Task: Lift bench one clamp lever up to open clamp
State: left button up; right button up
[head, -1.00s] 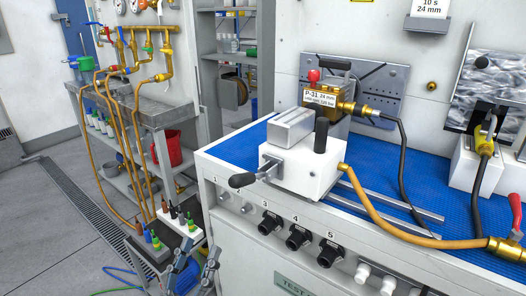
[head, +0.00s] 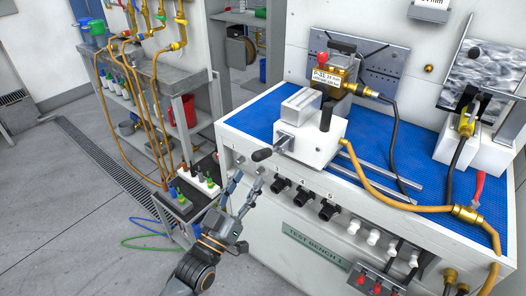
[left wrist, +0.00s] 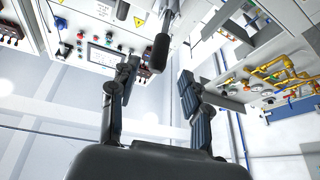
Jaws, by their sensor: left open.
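The clamp lever is a metal bar with a black grip (head: 262,154). It sticks out low from the front of the white clamp block (head: 312,143) on the test bench. A second black handle (head: 325,116) stands upright on the block. My left gripper (head: 247,180) is open and empty, just below the lever grip in the head view. In the left wrist view, the black grip (left wrist: 162,50) shows beyond and between the open fingertips (left wrist: 157,76) of that gripper. I cannot tell that they touch it. My right gripper is not in view.
The blue-topped bench (head: 258,115) carries a brass pump part (head: 335,82) labelled P-31 and an orange hose (head: 385,198). Black connectors (head: 303,195) line the bench front under the lever. A small caddy of bottles (head: 190,190) stands left of my arm. The floor at left is clear.

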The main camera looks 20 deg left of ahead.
aim_at(258, 161)
pick_arm(q)
jog(key=p+x, duration=0.1)
jog(key=x, duration=0.7)
jog(key=shift+w+d+r, duration=0.1)
jog(key=shift+w+r, duration=0.05)
jog(key=shift+w, duration=0.15)
grip_shut()
